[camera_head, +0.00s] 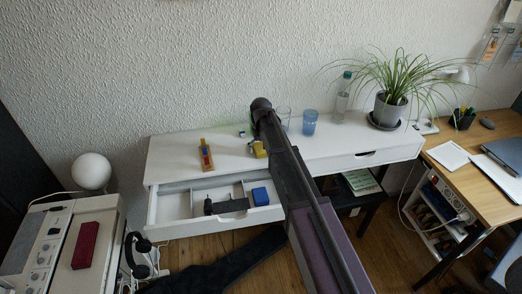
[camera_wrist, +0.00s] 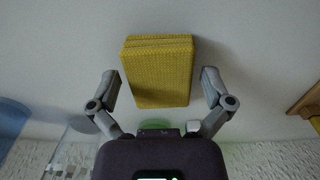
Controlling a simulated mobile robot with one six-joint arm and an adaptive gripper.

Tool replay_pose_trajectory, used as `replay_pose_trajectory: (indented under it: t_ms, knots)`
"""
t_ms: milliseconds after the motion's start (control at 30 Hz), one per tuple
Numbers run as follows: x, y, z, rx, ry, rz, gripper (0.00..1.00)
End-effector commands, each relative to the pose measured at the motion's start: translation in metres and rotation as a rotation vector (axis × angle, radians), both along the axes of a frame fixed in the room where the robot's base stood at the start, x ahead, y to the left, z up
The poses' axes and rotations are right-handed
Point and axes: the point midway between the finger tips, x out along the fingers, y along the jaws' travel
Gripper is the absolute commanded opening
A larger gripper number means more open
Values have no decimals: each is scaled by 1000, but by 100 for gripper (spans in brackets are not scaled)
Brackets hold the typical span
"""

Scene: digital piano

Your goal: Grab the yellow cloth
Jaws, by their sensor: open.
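The yellow cloth (camera_wrist: 160,75) is a folded, textured block lying on the white surface in the wrist view. My gripper (camera_wrist: 160,82) is open, with one finger on each side of the cloth and a visible gap to both. In the head view, a yellow patch of the cloth (camera_head: 258,150) shows on the white desk beside my arm, which hides part of it. The fingertips cannot be made out in the head view.
The white desk (camera_head: 225,150) holds a blue glass (camera_head: 310,122), a clear bottle (camera_head: 341,97), a potted plant (camera_head: 390,108) and a red-yellow object (camera_head: 206,155). Its left drawer is open with a blue box (camera_head: 260,196) inside. A clear glass (camera_wrist: 68,150) stands near my gripper.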

Motion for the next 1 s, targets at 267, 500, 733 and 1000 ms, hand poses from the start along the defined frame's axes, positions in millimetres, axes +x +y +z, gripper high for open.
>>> replay_pose_trajectory:
  t_ms: [267, 500, 733, 1000]
  knots:
    - [0, 0, 0, 0, 0, 0, 50]
    - [0, 0, 0, 0, 0, 0, 45]
    - [0, 0, 1, 0, 0, 0, 45]
    - [0, 0, 12, 0, 0, -1, 45]
